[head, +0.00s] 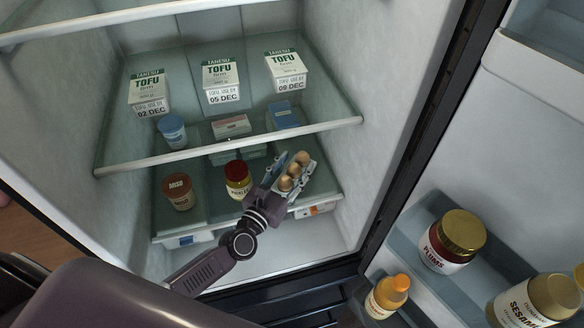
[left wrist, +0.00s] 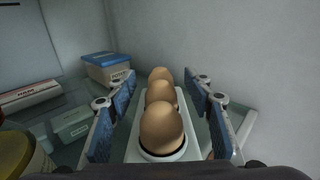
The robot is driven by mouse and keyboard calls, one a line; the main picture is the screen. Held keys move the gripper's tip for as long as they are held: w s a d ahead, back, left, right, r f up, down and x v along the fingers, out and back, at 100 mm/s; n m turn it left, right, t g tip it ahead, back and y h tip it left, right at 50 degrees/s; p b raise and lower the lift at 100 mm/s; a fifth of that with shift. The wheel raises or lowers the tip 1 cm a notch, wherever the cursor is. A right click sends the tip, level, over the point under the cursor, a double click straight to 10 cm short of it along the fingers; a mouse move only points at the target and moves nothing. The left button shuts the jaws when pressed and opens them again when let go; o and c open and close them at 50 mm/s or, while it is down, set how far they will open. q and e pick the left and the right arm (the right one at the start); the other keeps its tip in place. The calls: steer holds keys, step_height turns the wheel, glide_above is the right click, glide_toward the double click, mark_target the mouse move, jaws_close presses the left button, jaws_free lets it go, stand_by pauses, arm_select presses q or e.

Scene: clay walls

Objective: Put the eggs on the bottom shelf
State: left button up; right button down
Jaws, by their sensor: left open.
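The eggs (head: 296,171) are brown and sit in a row in a narrow white holder at the right part of the bottom shelf (head: 212,210) of the open fridge. Three eggs (left wrist: 161,128) show in the left wrist view, in the white holder (left wrist: 138,151). My left gripper (head: 289,176) reaches in from the front. Its blue-padded fingers (left wrist: 165,100) are open, one on each side of the holder, with visible gaps. Whether the holder's underside fully rests on the shelf is hard to tell. My right gripper is not in view.
A brown-lidded jar (head: 177,191) and a red-lidded jar (head: 237,179) stand left of the eggs. The glass shelf above has a white front rim (head: 230,146) and holds tofu cartons (head: 221,82). The open door at right holds a plum jar (head: 452,240) and bottles.

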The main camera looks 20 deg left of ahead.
mark_target(281, 185)
arm_select(q)
steer(key=shift+r, duration=0.25)
steer(key=s+b, duration=0.1)
steer(key=s, duration=0.2)
steer(key=s+a+b, duration=0.1)
steer(key=s, duration=0.3)
steer(key=s+a+b, duration=0.1)
steer(key=s, duration=0.3)
steer(key=shift+f, duration=0.25)
steer(key=shift+s+a+r, duration=0.15)
steer(key=shift+s, duration=0.25)
